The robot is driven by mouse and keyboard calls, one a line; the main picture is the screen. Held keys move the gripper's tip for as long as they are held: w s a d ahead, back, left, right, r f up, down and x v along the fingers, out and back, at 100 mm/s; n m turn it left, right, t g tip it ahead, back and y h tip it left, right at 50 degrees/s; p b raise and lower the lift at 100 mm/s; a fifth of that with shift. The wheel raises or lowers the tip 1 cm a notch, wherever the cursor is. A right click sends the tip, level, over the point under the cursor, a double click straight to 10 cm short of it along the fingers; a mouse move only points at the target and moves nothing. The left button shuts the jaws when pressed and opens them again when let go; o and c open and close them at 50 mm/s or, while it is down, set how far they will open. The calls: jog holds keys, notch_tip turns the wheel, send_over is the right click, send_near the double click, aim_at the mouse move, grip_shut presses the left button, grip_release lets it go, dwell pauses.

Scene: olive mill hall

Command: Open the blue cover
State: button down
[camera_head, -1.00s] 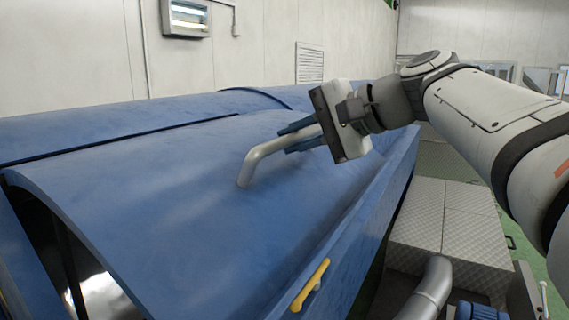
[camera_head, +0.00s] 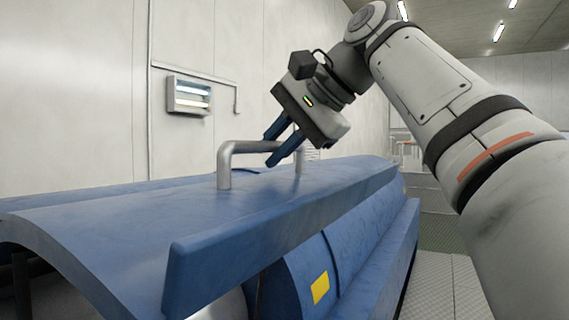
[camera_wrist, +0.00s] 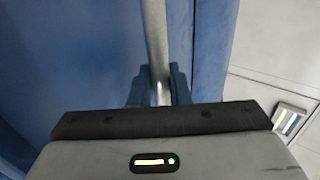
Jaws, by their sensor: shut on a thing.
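The blue cover (camera_head: 130,222) is a long curved panel with a straight front lip, raised above the blue machine body (camera_head: 345,250). A bent grey metal handle (camera_head: 224,172) stands on its top. My gripper (camera_head: 272,149) is at the handle's crossbar, with its blue fingers reaching down to it from the upper right. In the wrist view, the grey bar (camera_wrist: 154,35) runs between the two fingers, and my gripper (camera_wrist: 160,88) is shut on it. The far end of the handle is partly hidden behind the fingers.
A pale wall with a lit lamp box (camera_head: 188,96) stands behind the machine. A yellow patch (camera_head: 320,288) is on the machine front below the cover's lip. Metal tread-plate flooring (camera_head: 435,285) lies to the right, partly covered by my arm.

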jog(key=shift+w+a+r, duration=0.2)
jog(key=shift+a+r, duration=0.1)
jog(key=shift+r, duration=0.15)
jog(key=c, duration=1.4)
grip_release()
jog(key=shift+w+a, duration=0.1)
jog(key=shift+c, duration=0.2)
